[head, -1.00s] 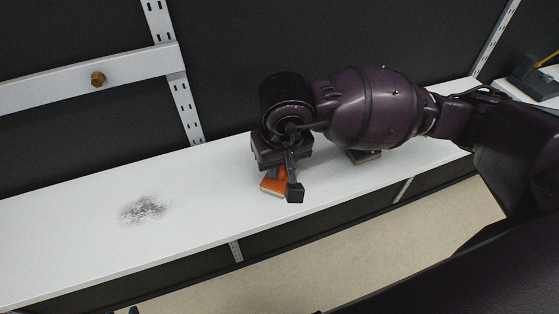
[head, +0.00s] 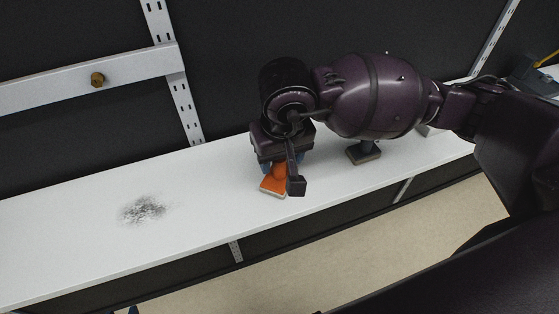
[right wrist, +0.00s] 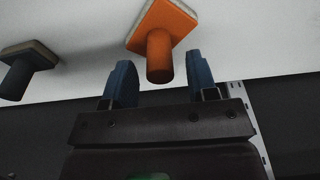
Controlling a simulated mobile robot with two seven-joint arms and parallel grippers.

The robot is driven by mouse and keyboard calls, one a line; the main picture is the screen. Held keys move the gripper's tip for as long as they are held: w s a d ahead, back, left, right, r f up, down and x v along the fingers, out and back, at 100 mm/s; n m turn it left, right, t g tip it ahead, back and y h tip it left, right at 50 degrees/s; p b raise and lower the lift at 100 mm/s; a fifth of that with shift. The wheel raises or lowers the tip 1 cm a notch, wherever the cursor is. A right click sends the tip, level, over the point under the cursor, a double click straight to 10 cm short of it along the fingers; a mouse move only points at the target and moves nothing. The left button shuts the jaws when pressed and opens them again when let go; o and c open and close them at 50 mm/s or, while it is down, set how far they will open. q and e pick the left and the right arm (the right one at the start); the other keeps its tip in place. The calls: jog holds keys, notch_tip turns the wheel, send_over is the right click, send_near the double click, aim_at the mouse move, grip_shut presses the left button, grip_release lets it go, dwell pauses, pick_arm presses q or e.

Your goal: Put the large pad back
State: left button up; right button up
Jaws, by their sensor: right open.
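An orange pad (head: 271,186) with an orange round handle lies on the white shelf (head: 60,235), partly hidden by my right gripper (head: 282,168) in the head view. In the right wrist view the pad (right wrist: 172,17) has its handle pointing toward the gripper. My right gripper (right wrist: 160,70) is open, and its blue fingers stand on either side of the handle's end. Contact with the handle cannot be made out. A dark grey pad (head: 364,156) with a dark handle stands to the right; it also shows at the left of the right wrist view (right wrist: 28,60). My left gripper is not in view.
A dark powdery smudge (head: 143,209) marks the shelf to the left. A dark device (head: 535,75) is at the far right. The shelf's left part is otherwise clear.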

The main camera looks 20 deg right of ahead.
aim_at(283, 183)
notch_tip(283, 183, up, 10)
jog(key=s, duration=0.1)
jog(key=shift+s+f, duration=0.2)
dwell(0.5)
